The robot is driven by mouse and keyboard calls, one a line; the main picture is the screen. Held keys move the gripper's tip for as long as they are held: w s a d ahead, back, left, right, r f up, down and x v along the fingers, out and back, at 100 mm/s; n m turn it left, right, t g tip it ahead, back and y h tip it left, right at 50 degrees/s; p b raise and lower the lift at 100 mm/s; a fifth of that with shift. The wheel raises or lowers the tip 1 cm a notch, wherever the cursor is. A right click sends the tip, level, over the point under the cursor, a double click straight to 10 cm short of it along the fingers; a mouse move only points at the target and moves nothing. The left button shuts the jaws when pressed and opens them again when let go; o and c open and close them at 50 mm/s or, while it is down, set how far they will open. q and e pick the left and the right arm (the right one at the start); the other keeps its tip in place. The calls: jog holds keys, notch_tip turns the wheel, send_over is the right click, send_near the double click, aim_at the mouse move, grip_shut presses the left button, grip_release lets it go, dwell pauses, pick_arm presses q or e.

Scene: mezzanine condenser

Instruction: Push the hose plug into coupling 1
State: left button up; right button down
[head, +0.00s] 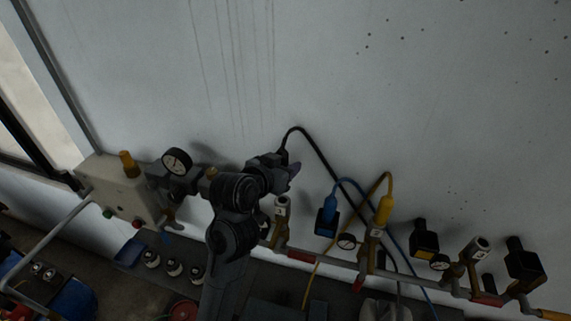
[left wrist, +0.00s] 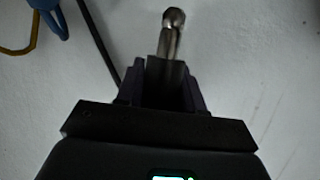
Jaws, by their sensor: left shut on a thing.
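My left gripper (head: 291,172) is shut on the hose plug, in front of the wall and a little above the left coupling. In the left wrist view the plug's bare metal nose (left wrist: 172,38) points away from the fingers (left wrist: 168,88). A black hose (head: 322,165) loops up from the gripper and runs down to the right. The left coupling (head: 281,211) stands upright on the pipe manifold with its mouth apart from the plug. The middle coupling (head: 373,249) has a yellow plug (head: 383,208) at its top. The right coupling (head: 466,262) is tilted. I cannot read their numbers. My right gripper is not in view.
A blue connector (head: 327,221) with a blue hose hangs between the left and middle couplings. Black boxes (head: 424,240) and small gauges (head: 347,242) line the manifold. A beige control box (head: 124,188) and a gauge (head: 177,161) are at left. The wall above is clear.

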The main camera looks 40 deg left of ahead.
aim_at(286, 196)
pick_arm(q)
jog(key=shift+f+b, duration=1)
jog(key=shift+f, duration=0.55)
jog(key=shift+p, duration=0.45)
dwell(0.7)
jog(key=shift+f, duration=0.25)
jog(key=shift+f+b, duration=0.95)
jog(key=shift+f+b, duration=0.9)
jog(key=shift+f, duration=0.3)
jog(key=o, duration=1.2)
jog(key=shift+r, duration=0.1)
